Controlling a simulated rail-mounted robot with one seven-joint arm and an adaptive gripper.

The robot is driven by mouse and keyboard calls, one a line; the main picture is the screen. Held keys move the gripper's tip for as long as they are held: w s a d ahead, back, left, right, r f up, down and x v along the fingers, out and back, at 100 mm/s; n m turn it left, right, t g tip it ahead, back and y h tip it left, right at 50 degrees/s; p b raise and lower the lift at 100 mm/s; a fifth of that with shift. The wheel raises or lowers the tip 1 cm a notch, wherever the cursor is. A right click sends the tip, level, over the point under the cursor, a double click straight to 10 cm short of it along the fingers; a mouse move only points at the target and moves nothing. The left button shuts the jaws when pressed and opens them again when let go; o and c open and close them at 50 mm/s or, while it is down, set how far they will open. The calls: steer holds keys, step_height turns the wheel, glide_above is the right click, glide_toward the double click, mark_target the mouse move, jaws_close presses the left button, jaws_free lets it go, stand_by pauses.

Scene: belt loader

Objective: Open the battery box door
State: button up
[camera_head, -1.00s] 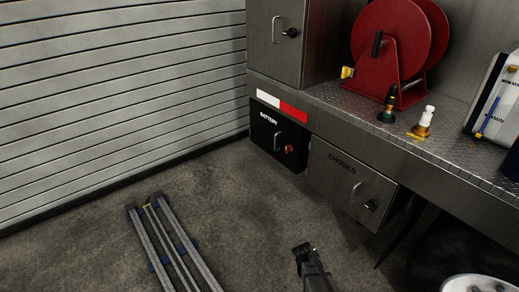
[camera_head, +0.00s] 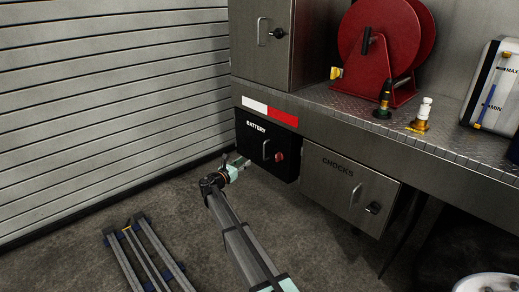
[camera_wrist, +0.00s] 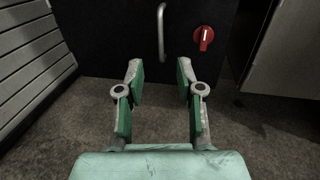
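The black battery box (camera_head: 267,147) is under the steel deck, with its door closed and white "BATTERY" lettering. Its upright metal handle (camera_head: 265,150) and a red rotary latch (camera_head: 279,155) to the right of it are on the door. In the wrist view the handle (camera_wrist: 161,32) stands above and between my fingertips, and the red latch (camera_wrist: 204,38) is to the right. My gripper (camera_wrist: 160,72) is open and empty, pointing at the door, apart from the handle. In the head view my gripper (camera_head: 238,166) is at the door's lower left, partly hidden by my wrist.
A steel "CHOCKS" box (camera_head: 345,185) with its own handle and latch adjoins on the right. A slatted shutter wall (camera_head: 110,90) stands close on the left. A metal rail frame (camera_head: 143,258) lies on the floor. A red hose reel (camera_head: 385,45) is on the deck above.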

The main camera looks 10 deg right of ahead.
steer(key=b, duration=0.3)
glide_above(264, 160)
steer(key=shift+w+f, duration=0.1)
steer(key=shift+w, duration=0.25)
jaws_close()
